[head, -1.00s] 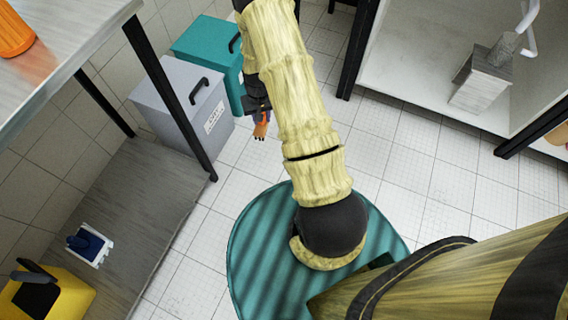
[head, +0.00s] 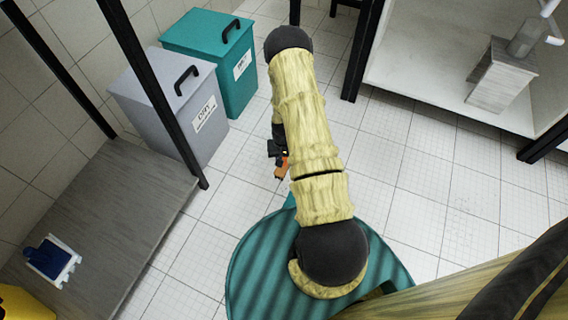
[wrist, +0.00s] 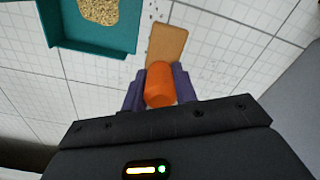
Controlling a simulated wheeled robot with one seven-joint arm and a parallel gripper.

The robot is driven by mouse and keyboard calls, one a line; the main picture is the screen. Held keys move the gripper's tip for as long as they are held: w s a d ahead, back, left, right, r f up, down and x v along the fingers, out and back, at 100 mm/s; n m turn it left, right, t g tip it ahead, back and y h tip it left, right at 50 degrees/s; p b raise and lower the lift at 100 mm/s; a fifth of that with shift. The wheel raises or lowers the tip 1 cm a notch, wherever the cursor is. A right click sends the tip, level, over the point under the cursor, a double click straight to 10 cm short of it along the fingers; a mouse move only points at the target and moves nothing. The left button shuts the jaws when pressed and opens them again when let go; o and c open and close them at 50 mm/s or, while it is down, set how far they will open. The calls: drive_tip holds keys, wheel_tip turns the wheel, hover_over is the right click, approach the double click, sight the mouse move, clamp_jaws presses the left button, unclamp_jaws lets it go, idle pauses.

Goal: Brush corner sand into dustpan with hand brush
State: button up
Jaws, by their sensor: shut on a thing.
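My gripper (wrist: 160,76) is shut on the orange handle of the hand brush (wrist: 160,88). The tan brush head points away from the gripper, over the tiled floor; whether it touches the floor I cannot tell. In the head view the brush (head: 281,168) shows small beside my arm, with the gripper (head: 278,150) partly hidden. The teal dustpan (wrist: 92,46) lies up and left of the brush in the wrist view, cut off by the top edge. A pile of tan sand (wrist: 97,10) sits in it. Small dark specks (wrist: 190,15) lie on the floor near the brush head.
A grey lidded bin (head: 175,105) and a teal lidded bin (head: 212,60) stand left of my arm. A low grey platform (head: 115,200) with a blue-and-white item (head: 50,258) is at left. A white shelf unit (head: 430,75) stands right.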

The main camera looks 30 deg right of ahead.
sight(284, 166)
drive_tip(key=shift+f, duration=0.1)
wheel_tip(284, 166, down, 4)
drive_tip(key=b, duration=0.4)
drive_tip(key=shift+f, duration=0.25)
drive_tip(key=shift+f+b, duration=0.15)
drive_tip(key=shift+b, duration=0.15)
drive_tip(key=shift+a, duration=0.1)
drive_tip(key=shift+r+p, duration=0.45)
drive_tip(key=shift+p, duration=0.15)
drive_tip(key=shift+f, duration=0.1)
drive_tip(key=shift+f, duration=0.1)
drive_tip(key=shift+f+b, duration=0.7)
drive_tip(key=shift+f, duration=0.4)
